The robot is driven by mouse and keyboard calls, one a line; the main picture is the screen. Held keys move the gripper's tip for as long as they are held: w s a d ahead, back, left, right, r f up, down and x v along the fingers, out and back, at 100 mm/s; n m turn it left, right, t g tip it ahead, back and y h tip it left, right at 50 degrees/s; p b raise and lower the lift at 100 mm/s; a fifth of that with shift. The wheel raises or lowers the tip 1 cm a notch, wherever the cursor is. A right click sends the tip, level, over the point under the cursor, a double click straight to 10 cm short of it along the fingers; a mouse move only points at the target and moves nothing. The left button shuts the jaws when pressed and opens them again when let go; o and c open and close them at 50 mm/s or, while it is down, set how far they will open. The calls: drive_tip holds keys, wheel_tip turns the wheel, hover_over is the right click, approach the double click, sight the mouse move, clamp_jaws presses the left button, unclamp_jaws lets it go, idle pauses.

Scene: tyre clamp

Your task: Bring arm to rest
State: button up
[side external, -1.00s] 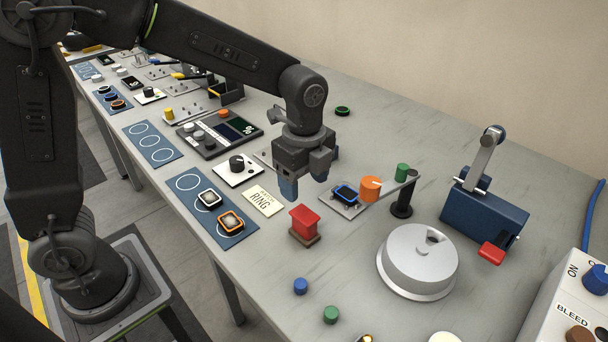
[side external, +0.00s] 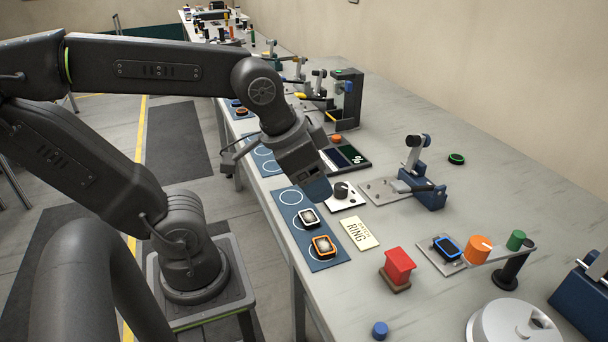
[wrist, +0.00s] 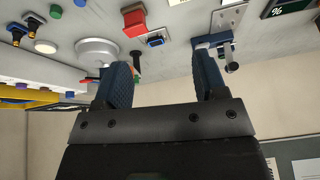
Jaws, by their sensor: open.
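My gripper (side external: 318,190) hangs over the left edge of the bench, above the blue mat with white circles (side external: 328,262). In the wrist view its two blue fingers (wrist: 163,85) are spread apart with nothing between them. In the side view one finger hides the other. The arm is bent and raised, with its forearm level above the bench.
The floor left of the bench is mostly clear.

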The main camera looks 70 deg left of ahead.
drive_tip(key=shift+s+a+f+n, duration=0.1)
drive_tip(key=shift+s+a+n, duration=0.1)
drive_tip(key=shift+s+n, duration=0.45)
